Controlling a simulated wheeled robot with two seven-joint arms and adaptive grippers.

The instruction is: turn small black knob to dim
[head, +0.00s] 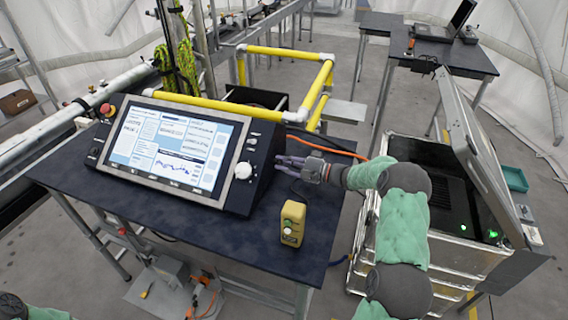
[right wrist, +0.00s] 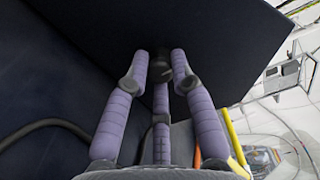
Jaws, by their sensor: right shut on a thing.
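The control console (head: 170,148) stands tilted on the dark table, with a lit screen and a large white knob (head: 243,170) on its front. In the right wrist view, a small black knob (right wrist: 161,70) sits on the dark side panel of the console (right wrist: 220,45). My right gripper (head: 282,160) reaches in from the right to the console's side. Its purple fingers (right wrist: 158,64) are closed around the black knob in the wrist view. In the head view I cannot make out this knob at the fingertips. My left gripper is not in view; only part of my left arm shows at bottom left.
A red button (head: 108,109) is at the console's far left. An orange cable (head: 325,146) runs behind my gripper. An open metal case (head: 430,245) stands right.

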